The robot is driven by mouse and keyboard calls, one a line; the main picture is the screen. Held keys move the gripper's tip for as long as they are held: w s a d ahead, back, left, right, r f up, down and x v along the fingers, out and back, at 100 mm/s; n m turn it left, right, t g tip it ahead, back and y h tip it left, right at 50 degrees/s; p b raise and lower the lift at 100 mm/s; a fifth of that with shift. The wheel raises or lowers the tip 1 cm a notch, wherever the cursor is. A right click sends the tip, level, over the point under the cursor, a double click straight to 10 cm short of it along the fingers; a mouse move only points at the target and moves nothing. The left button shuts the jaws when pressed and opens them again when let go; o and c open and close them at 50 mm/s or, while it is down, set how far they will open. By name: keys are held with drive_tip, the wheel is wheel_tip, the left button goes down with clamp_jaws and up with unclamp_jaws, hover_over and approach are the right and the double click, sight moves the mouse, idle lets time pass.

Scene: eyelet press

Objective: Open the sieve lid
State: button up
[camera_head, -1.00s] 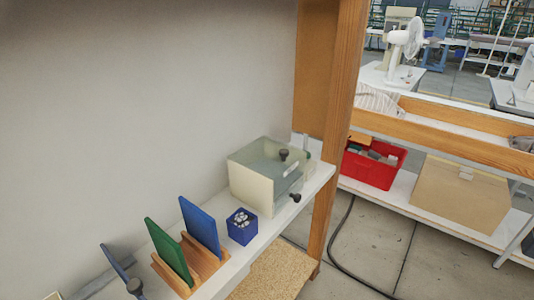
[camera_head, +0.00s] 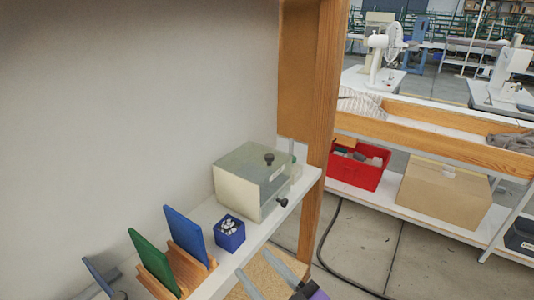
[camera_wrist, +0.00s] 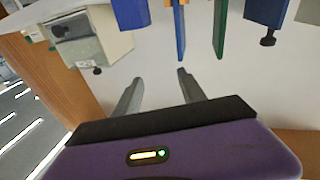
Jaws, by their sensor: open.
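The sieve box (camera_head: 238,192) is a cream box on the white shelf, in front of the wall. Its pale translucent lid (camera_head: 247,160) lies flat on top, shut, with a dark knob (camera_head: 269,158). A second dark knob (camera_head: 283,202) sticks out of the front side. In the wrist view the sieve box (camera_wrist: 115,42) is at the upper left, apart from my fingers. My gripper (camera_head: 252,262) is at the bottom of the head view, in front of the shelf, open and empty. Its two spread fingers also show in the wrist view (camera_wrist: 160,76).
A blue cube holder (camera_head: 229,234) with white pieces stands left of the sieve. Further left are a blue board (camera_head: 185,235) and a green board (camera_head: 151,260) in wooden stands. A wooden post (camera_head: 322,110) rises at the shelf's right end.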

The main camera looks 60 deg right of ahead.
sight(271, 159)
drive_tip(key=w+d+r+m+g+h, duration=0.1)
drive_tip(key=w+d+r+m+h, duration=0.15)
drive_tip(key=w+d+r, duration=0.55)
drive_tip(key=w+d+r+m+g+h, duration=0.15)
drive_tip(key=w+d+h, duration=0.3)
drive_tip(key=d, duration=0.75)
drive_tip(key=d+f+g, duration=0.1)
drive_tip(key=d+f+m+g, duration=0.1)
drive_tip(key=d, duration=0.1)
drive_tip(key=d+f+m+g, duration=0.1)
drive_tip(key=shift+w+d+f+h, duration=0.15)
drive_tip(key=shift+w+f+h, duration=0.15)
drive_tip(key=shift+w+d+f+m, duration=0.1)
drive_tip(key=shift+d+f+m, duration=0.1)
drive_tip(key=shift+m, duration=0.1)
drive_tip(key=x, duration=0.7)
drive_tip(key=shift+w+d+p, duration=0.1)
drive_tip(key=shift+p, duration=0.25)
drive_tip(key=shift+c, duration=0.2)
clamp_jaws()
